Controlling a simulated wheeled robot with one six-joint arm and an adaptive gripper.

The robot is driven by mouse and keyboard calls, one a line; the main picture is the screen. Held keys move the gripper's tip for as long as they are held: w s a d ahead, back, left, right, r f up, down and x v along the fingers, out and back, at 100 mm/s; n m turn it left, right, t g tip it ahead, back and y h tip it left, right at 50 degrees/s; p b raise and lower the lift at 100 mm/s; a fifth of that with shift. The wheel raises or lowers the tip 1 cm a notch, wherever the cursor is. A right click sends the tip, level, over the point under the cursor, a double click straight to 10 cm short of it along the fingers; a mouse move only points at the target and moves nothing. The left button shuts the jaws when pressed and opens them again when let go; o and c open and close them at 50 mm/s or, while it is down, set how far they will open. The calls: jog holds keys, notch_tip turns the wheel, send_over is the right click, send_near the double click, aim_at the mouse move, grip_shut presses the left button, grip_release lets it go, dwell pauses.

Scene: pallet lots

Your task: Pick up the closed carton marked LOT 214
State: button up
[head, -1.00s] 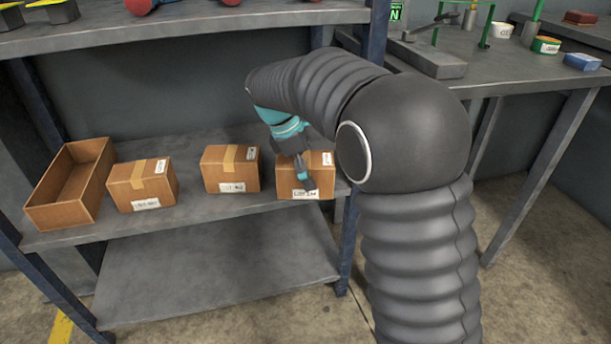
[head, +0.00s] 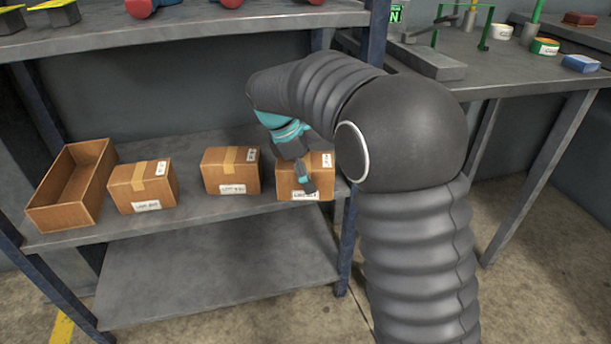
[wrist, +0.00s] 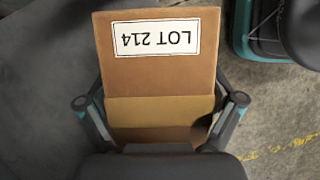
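The closed carton marked LOT 214 (head: 322,184) stands at the right end of the middle shelf. In the wrist view the carton's top (wrist: 160,75) fills the middle, its LOT 214 label upside down and a tan tape band across it. My gripper (head: 305,180) points down over the carton. In the wrist view my gripper (wrist: 160,85) has one finger along each side of the carton, close against it. Its fingertips are hidden beside the carton, and the carton appears still at shelf level.
Two other closed cartons, one in the middle (head: 230,178) and one further left (head: 142,190), stand on the same shelf (head: 230,212). An open empty carton (head: 60,212) is at the left end. A shelf post (head: 349,235) stands close right of my gripper. The lower shelf (head: 220,270) is empty.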

jog(key=c, duration=0.9)
jog(key=shift+b, duration=0.35)
